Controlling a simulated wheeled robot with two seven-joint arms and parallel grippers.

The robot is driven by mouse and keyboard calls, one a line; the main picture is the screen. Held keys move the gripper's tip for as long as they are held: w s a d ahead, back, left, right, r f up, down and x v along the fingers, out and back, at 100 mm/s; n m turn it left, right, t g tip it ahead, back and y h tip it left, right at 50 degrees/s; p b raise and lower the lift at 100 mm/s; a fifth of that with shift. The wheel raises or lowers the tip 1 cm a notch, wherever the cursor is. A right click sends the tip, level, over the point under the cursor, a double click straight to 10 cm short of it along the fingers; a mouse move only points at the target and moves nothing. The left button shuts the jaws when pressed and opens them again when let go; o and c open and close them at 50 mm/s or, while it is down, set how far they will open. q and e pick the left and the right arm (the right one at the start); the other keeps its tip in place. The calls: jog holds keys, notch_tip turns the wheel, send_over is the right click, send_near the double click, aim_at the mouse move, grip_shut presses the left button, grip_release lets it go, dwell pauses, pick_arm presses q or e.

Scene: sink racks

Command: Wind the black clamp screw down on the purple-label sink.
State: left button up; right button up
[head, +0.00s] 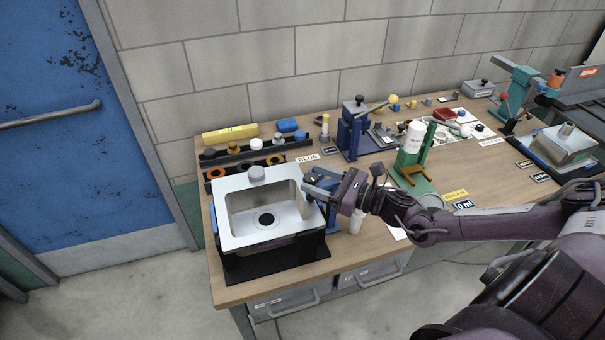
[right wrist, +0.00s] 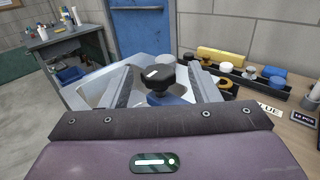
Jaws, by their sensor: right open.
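A steel sink (head: 228,228) sits in a black rack (head: 275,262) at the left front of the bench. I cannot see a purple label on it. A blue clamp (head: 330,212) stands at the sink's right side. In the right wrist view, its black clamp screw knob (right wrist: 157,74) with a white mark lies between my finger pads, and blue shows below it. My right gripper (head: 318,187) is over the clamp at the sink's right rim. In the right wrist view my right gripper (right wrist: 160,85) is open, with a finger on each side of the knob. My left gripper is out of view.
A dark tray (head: 215,162) with round caps stands behind the sink. A blue press (head: 352,135), a green stand (head: 410,165) with a white bottle, and a second sink (head: 562,146) stand further right.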

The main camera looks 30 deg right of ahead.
aim_at(306, 175)
jog(key=x, duration=0.3)
jog(key=shift+w+a+r+p, duration=0.15)
jog(key=shift+a+p, duration=0.1)
jog(key=shift+p, duration=0.1)
jog(key=shift+w+a, duration=0.1)
jog(key=shift+w, duration=0.15)
jog(key=c, duration=1)
jog(key=shift+o, duration=0.2)
jog(key=shift+m+t+h+p, duration=0.3)
jog(key=shift+m+h, duration=0.1)
jog(key=shift+h, duration=0.1)
